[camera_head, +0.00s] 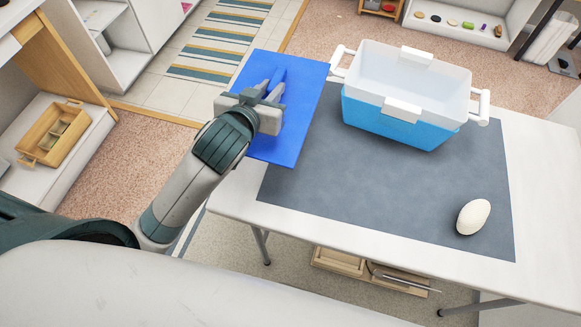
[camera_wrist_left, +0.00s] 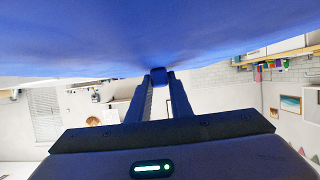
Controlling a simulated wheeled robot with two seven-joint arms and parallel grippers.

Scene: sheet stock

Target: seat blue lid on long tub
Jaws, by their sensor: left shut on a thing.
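The blue lid (camera_head: 304,118) is a flat rectangular sheet in the head view, held up at the left end of the table. My left gripper (camera_head: 276,86) is shut on the lid's handle, which shows as a small blue knob (camera_wrist_left: 158,76) between the fingertips in the left wrist view. The lid's blue face (camera_wrist_left: 160,35) fills the top of that view. The long tub (camera_head: 398,121) is light blue with a white rim and white side handles. It stands open and upright at the table's back, right of the lid. My right gripper is not in view.
A grey mat (camera_head: 370,190) covers much of the white table (camera_head: 545,190). A white egg-shaped object (camera_head: 473,217) lies on the mat at the front right. The mat's middle is clear. A wooden box (camera_head: 55,135) sits on a low shelf at left.

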